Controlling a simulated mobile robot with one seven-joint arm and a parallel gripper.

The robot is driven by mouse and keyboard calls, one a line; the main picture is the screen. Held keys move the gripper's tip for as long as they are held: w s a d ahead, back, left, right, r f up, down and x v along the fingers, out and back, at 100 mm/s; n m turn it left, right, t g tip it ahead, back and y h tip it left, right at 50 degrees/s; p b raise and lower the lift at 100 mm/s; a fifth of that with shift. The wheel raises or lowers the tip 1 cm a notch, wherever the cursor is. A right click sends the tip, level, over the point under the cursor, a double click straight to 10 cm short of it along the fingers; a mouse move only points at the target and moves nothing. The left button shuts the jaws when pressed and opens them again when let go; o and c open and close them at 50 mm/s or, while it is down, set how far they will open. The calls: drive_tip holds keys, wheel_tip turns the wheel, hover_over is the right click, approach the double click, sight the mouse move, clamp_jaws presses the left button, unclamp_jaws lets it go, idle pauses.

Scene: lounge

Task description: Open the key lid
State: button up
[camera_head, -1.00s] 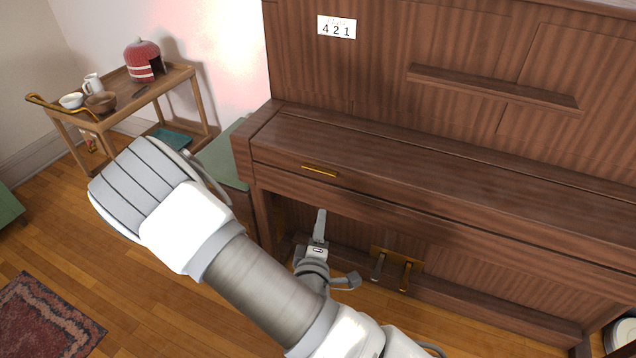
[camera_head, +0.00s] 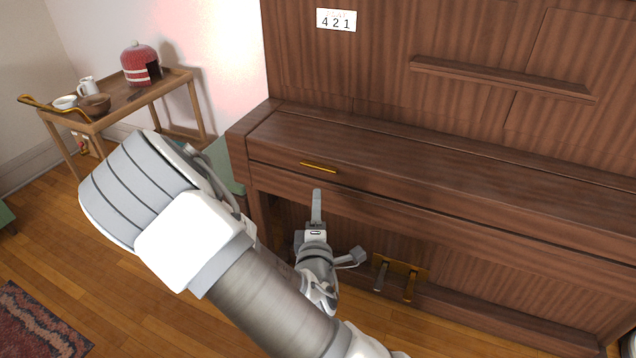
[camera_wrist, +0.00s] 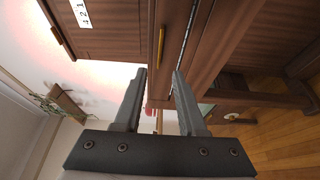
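The key lid (camera_head: 400,165) is the shut, dark wooden front cover of the upright piano. A thin brass handle (camera_head: 318,167) sits on its front face near the left end. My gripper (camera_head: 317,192) is just below the handle in the head view, pointing up, apart from it as far as I can tell. In the wrist view my gripper (camera_wrist: 160,72) shows two grey fingers spread apart with nothing between them. The brass handle (camera_wrist: 160,38) shows beyond the fingertips there, roughly in line with the gap.
A music ledge (camera_head: 500,78) and a number card (camera_head: 336,20) are on the upright panel. Brass pedals (camera_head: 400,275) are below. A wooden cart (camera_head: 125,108) with a red pot (camera_head: 140,63) stands at left. Wooden floor (camera_head: 120,285) is clear in front.

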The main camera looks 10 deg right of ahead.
sight(318, 169)
drive_tip(key=b+x, duration=0.1)
drive_tip(key=x, duration=1)
drive_tip(key=shift+w+d, duration=0.2)
drive_tip(key=shift+w, duration=0.15)
drive_tip(key=shift+c, duration=0.2)
clamp_jaws()
idle(0.6)
